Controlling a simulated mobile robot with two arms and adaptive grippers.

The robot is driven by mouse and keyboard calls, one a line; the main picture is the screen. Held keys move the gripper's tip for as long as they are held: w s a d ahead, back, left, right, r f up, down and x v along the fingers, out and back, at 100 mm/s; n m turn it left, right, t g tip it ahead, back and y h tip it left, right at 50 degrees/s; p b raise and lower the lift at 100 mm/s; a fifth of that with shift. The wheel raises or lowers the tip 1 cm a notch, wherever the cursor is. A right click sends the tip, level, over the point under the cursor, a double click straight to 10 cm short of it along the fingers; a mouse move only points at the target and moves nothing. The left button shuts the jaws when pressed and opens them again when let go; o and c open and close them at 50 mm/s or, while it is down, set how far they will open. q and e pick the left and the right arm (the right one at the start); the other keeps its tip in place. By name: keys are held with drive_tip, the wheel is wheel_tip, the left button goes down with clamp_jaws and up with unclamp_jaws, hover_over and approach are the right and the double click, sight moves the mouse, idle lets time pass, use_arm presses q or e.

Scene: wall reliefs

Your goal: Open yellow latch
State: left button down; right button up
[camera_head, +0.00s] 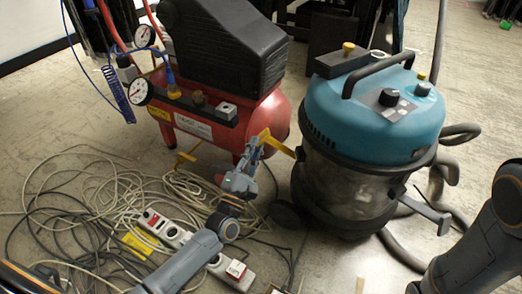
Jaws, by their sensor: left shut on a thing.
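My left gripper (256,150) reaches up from the bottom centre, between the red compressor and the teal vacuum. It is shut on the yellow latch (282,147), a thin yellow piece at its fingertips.
The red compressor (208,131) stands at the left, the teal vacuum (345,112) at the right. Tangled cables (92,205) and white power strips (166,229) cover the floor at lower left. A vacuum hose (455,168) curls at the right.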

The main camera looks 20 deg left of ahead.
use_arm(q)
drive_tip(key=shift+s+a+f+b, duration=0.15)
drive_tip(key=shift+f+b, duration=0.1)
drive_tip(key=shift+f, duration=0.4)
drive_tip(key=shift+s+a+f+b, duration=0.1)
drive_tip(key=shift+a+f+b, duration=0.1)
drive_tip(key=shift+f, duration=0.45)
drive_tip(key=shift+s+a+f+b, duration=0.1)
drive_tip(key=shift+f+b, duration=0.15)
drive_tip(key=shift+f, duration=0.4)
drive_tip(key=shift+d, duration=0.1)
drive_tip(key=c, duration=1.6)
unclamp_jaws()
drive_tip(key=shift+o, duration=0.8)
drive_tip(key=shift+w+d+f, duration=0.1)
drive_tip(key=shift+w, duration=0.05)
